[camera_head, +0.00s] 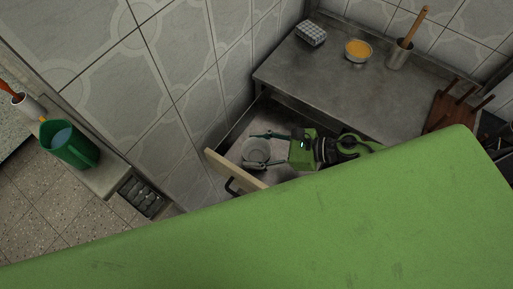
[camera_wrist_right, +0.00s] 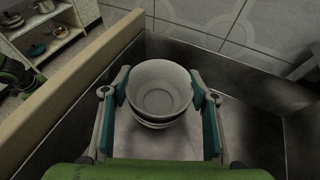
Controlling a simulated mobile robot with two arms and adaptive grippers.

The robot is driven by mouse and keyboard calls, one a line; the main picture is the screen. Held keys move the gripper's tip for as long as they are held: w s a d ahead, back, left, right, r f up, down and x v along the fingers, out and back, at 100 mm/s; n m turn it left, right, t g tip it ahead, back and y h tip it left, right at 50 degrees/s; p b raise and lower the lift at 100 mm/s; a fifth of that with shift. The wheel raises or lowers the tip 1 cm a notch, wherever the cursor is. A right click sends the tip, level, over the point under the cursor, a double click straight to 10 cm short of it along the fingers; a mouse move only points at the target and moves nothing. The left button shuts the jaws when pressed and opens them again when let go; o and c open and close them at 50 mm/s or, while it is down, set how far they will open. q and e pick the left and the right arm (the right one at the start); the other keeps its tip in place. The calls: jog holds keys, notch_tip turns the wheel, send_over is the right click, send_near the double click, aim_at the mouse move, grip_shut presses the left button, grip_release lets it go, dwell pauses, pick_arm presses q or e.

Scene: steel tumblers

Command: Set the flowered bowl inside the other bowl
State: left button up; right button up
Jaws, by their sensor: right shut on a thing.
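A whitish bowl (camera_wrist_right: 160,82) is between the fingers of my right gripper (camera_wrist_right: 163,92), which is shut on it from both sides. The rim of a second bowl (camera_wrist_right: 158,124) shows just under it, so the two look stacked. I cannot tell whether the upper one is fully seated. No flower pattern can be made out on either. In the head view my right gripper (camera_head: 252,151) reaches over an open drawer (camera_head: 281,118), with a bowl (camera_head: 255,157) between its fingers.
A steel counter (camera_head: 335,95) holds an orange-filled bowl (camera_head: 358,47), a utensil pot (camera_head: 399,55), a checked block (camera_head: 311,33) and a wooden rack (camera_head: 447,107).

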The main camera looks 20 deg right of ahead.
jog(key=shift+f, duration=0.15)
dwell(0.5)
jog(key=o, duration=1.1)
jog(key=shift+o, duration=0.2)
jog(key=v, duration=1.2)
jog(key=shift+d, duration=0.1)
